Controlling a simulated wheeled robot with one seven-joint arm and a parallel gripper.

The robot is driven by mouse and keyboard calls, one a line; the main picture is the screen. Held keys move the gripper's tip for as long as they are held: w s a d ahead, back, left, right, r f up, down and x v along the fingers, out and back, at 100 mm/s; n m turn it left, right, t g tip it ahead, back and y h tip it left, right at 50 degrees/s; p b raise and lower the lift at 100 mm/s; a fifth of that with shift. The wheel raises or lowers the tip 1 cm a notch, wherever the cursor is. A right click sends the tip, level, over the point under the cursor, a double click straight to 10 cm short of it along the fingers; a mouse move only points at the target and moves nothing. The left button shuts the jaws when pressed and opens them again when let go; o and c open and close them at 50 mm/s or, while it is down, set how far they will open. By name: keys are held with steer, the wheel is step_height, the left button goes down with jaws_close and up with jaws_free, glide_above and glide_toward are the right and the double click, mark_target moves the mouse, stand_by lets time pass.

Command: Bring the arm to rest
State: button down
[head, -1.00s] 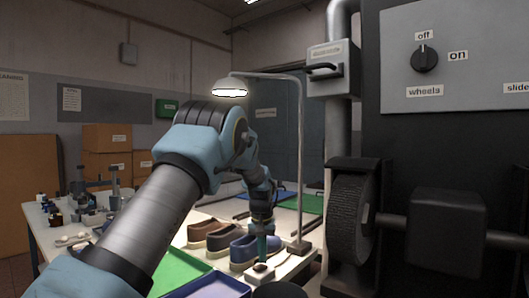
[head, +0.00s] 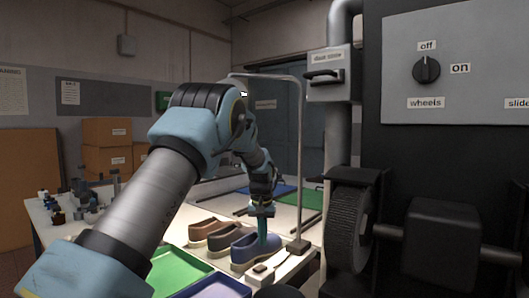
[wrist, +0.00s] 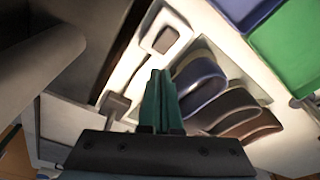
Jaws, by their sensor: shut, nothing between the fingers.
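In the wrist view the shut fingers (wrist: 158,100) show between the white switch block (wrist: 166,36) and the shoes. The arm reaches out over the bench with its elbow bent high. The switch block (head: 262,272) sits on the bench below the fingertips, which appear clear of it.
A brown shoe (head: 223,237) and a dark red-brown shoe (head: 205,229) stand beside the blue one. A lamp post (head: 299,165) rises close by on the right. A grinding wheel (head: 349,218) stands further right. Green (head: 178,270) and blue-purple trays lie in front.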

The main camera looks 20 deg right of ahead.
steer(key=s+a+r+n, duration=0.1)
steer(key=s+a, duration=0.1)
steer(key=a, duration=0.9)
steer(key=s+a+r+n, duration=0.1)
steer(key=a+n, duration=0.1)
steer(key=a, duration=0.9)
steer(key=s+a+f+n, duration=0.2)
steer(key=s+a, duration=1.6)
steer(key=shift+s+a+y, duration=0.15)
steer(key=shift+y, duration=0.25)
